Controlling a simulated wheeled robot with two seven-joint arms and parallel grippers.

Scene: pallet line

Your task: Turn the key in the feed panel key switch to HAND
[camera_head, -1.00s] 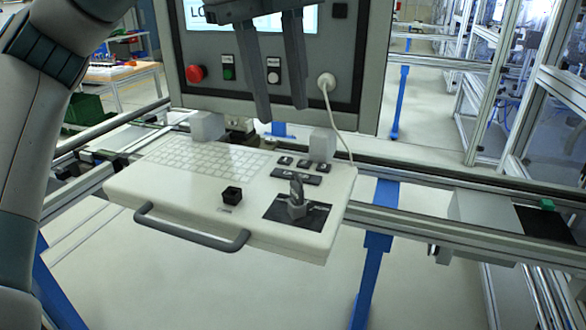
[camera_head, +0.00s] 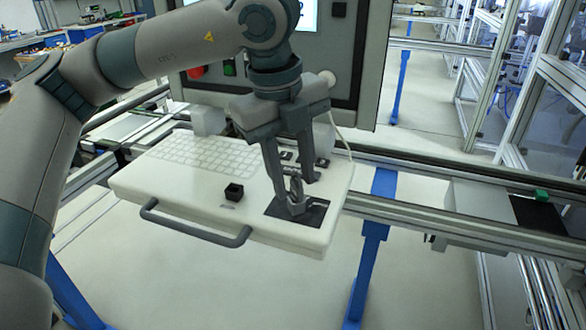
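The key switch is a grey key and collar (camera_head: 296,197) on a dark square plate (camera_head: 318,215), at the front right of the white keyboard console (camera_head: 190,200). The key stands upright. The position marks on the plate are too small to read. My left gripper (camera_head: 296,186) points down over the switch. Its two fingers are apart, one on each side of the key as seen here. I see a gap around the key, and cannot tell whether either finger touches it. My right gripper is not in view.
A small black square knob (camera_head: 233,193) sits left of the switch. A grey handle bar (camera_head: 190,228) runs along the console's front. The upright panel (camera_head: 345,75) stands behind, with a white cable hanging in front. The floor at the front is clear.

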